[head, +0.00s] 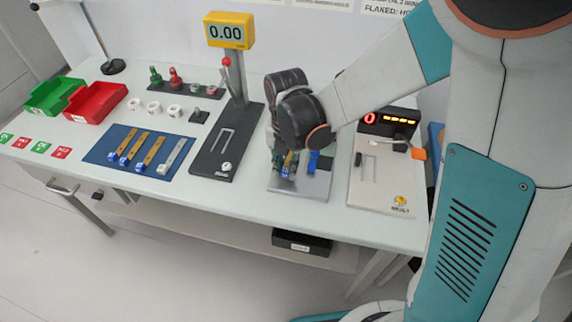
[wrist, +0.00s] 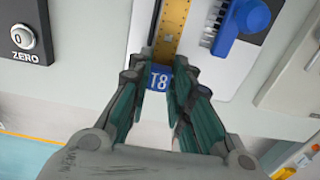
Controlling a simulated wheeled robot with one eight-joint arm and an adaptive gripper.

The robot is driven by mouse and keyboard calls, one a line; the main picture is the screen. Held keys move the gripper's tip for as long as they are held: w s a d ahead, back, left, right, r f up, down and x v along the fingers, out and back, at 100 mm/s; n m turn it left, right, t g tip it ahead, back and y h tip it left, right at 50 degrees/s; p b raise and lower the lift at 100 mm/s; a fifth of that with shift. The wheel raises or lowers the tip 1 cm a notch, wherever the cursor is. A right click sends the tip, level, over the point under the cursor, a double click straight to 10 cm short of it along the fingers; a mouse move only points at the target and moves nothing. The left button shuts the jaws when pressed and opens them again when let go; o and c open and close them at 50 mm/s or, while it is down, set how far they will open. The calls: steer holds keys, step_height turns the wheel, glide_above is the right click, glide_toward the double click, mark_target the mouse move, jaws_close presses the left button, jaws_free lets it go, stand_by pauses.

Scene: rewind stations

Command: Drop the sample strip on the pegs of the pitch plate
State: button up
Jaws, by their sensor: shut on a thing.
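My gripper (head: 286,168) is over the grey pitch plate (head: 316,188) in the head view. In the wrist view my gripper (wrist: 160,82) is shut on the blue end tab, marked T8, of a brass sample strip (wrist: 173,30). The strip runs away from the fingers over the plate (wrist: 196,62). A blue-handled part (wrist: 252,17) with a comb-like edge is on the plate, right of the strip. The pegs are hidden, and I cannot tell whether the strip touches the plate.
Left of the plate is the dark gauge stand (head: 225,150) with a yellow 0.00 display (head: 229,30). Right is a pale station (head: 376,190) with a lit display (head: 391,121). A blue mat (head: 100,152) with several strips, plus red (head: 97,102) and green trays (head: 50,95), is further left.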

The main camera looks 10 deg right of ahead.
steer(key=shift+f+b, duration=0.9)
steer(key=shift+f, duration=0.2)
steer(key=o, duration=1)
steer(key=shift+r, duration=0.15)
step_height(320, 180, up, 7)
steer(key=shift+r, duration=0.15)
steer(key=shift+d, duration=0.1)
